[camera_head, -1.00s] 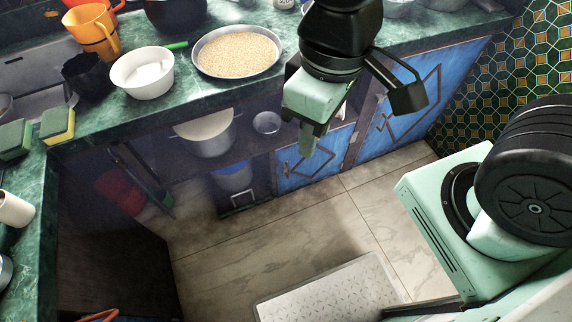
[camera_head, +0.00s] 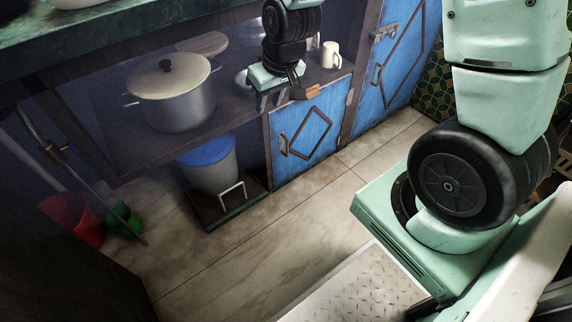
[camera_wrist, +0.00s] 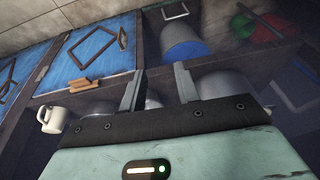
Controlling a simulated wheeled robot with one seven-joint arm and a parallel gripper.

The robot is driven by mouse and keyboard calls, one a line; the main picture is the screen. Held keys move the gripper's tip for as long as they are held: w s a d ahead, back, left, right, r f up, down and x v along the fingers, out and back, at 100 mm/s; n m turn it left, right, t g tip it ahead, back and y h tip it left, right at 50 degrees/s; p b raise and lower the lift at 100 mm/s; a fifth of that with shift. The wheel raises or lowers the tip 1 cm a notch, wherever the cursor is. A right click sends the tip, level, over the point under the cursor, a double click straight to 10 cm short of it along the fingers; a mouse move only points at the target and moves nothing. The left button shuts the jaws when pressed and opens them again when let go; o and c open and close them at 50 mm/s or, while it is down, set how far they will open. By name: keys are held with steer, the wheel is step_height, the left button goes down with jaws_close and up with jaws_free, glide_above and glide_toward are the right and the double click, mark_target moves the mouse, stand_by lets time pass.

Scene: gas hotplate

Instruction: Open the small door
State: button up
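The small blue door (camera_head: 310,130) with a brown diamond-shaped trim is closed in the lower cabinet. Its curved handle (camera_head: 284,146) is on the left side; the handle also shows in the wrist view (camera_wrist: 123,38). A brown wooden latch piece (camera_head: 303,92) sits at the door's top edge, also visible in the wrist view (camera_wrist: 85,83). My gripper (camera_head: 272,100) is above and left of the latch, near the shelf edge. In the wrist view its two fingers (camera_wrist: 158,86) are apart with nothing between them. It touches neither handle nor latch, as far as I can see.
A taller blue door (camera_head: 398,60) stands to the right. The shelf above the small door holds a lidded pot (camera_head: 175,100) and a white mug (camera_head: 331,55). A blue-lidded bin (camera_head: 212,170) stands left of the door. The tiled floor (camera_head: 290,215) in front is clear.

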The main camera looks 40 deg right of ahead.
steer(key=w+d+f+m+t+h+b, duration=0.1)
steer(key=w+d+f+b, duration=0.1)
steer(key=d+f+b, duration=0.45)
steer(key=w+d+f+m+h+b, duration=0.1)
steer(key=w+d+f+b, duration=0.2)
steer(key=f, duration=0.7)
steer(key=s+b+x, duration=0.1)
steer(key=b+x, duration=0.7)
steer(key=x, duration=0.8)
steer(key=shift+s+d+f+y, duration=0.15)
steer(key=shift+d+f+y, duration=0.2)
steer(key=shift+f, duration=0.1)
jaws_close()
